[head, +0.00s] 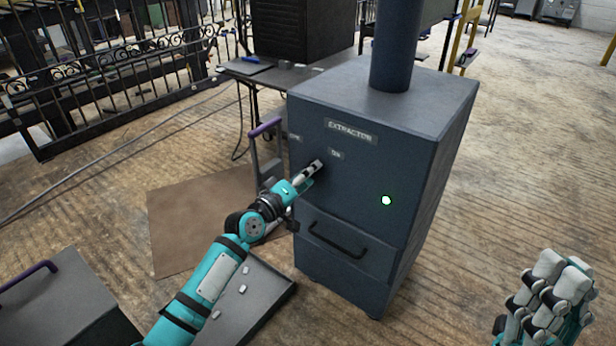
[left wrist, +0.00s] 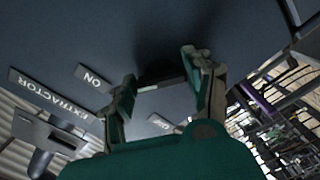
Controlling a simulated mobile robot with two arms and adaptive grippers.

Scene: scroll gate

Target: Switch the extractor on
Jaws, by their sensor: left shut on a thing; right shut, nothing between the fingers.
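The extractor (head: 345,240) is a dark blue-grey cabinet with an EXTRACTOR plate, an ON label (head: 335,154) and a second, partly legible label to its left. A round indicator (head: 386,200) on its front shows bright white-green. My left gripper (head: 316,166) is at the front panel, just below and left of the ON label. In the left wrist view its fingers (left wrist: 162,82) are shut on a dark switch lever with a pale edge (left wrist: 148,86), between the two labels; the lever's exact position is partly hidden. My right gripper (head: 548,290) is shut and empty, away at lower right.
A drawer handle (head: 338,240) sticks out below the panel, and a round duct (head: 396,45) rises from the cabinet top. A dark tray (head: 262,308) with small pieces lies below my left arm. A workbench (head: 275,72) stands behind. Floor right of the extractor is clear.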

